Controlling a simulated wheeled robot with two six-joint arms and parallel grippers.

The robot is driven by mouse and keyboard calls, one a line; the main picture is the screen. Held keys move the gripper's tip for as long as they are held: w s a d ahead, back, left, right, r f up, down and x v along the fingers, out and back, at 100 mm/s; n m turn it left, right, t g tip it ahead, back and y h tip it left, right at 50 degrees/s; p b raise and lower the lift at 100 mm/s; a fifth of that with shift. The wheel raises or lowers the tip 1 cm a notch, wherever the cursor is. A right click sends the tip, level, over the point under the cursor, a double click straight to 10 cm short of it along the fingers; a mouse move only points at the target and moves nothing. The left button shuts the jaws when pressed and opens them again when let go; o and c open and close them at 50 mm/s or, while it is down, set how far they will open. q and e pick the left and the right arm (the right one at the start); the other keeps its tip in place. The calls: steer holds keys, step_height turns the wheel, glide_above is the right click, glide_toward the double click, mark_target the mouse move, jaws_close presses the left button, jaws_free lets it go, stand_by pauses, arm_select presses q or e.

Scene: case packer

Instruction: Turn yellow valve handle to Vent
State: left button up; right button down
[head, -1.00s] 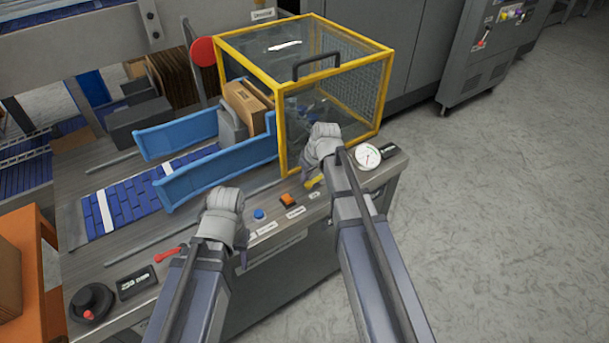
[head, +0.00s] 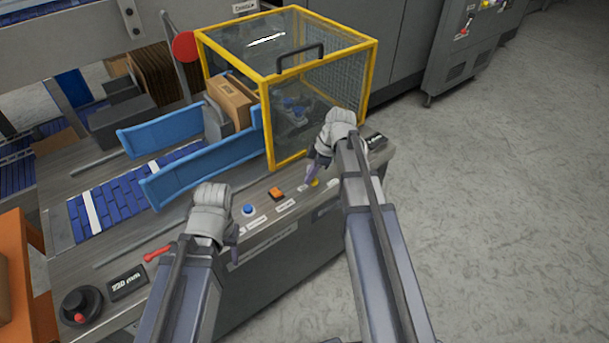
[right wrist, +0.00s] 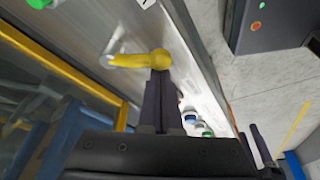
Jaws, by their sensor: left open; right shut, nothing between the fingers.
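The yellow valve handle (head: 315,183) sits on the grey front panel and shows only in part beside my right gripper. In the right wrist view the handle (right wrist: 130,60) is a short bar reaching left from a round end. My right gripper (head: 309,181) is shut and empty. In the right wrist view its fingertips (right wrist: 160,74) are right at the handle's round end; I cannot tell whether they touch. The label by the handle is too small to read. My left gripper (head: 235,258) is open near the panel's front edge, away from the handle.
An orange button (head: 277,194) and a blue button (head: 248,209) lie left of the handle. A yellow-framed guard (head: 272,130) stands close behind it. A red lever (head: 157,253) and a black knob (head: 82,304) are further left. Open floor lies right.

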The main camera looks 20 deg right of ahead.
steer(key=shift+s+d, duration=0.2)
steer(key=shift+d, duration=0.7)
stand_by(0.3)
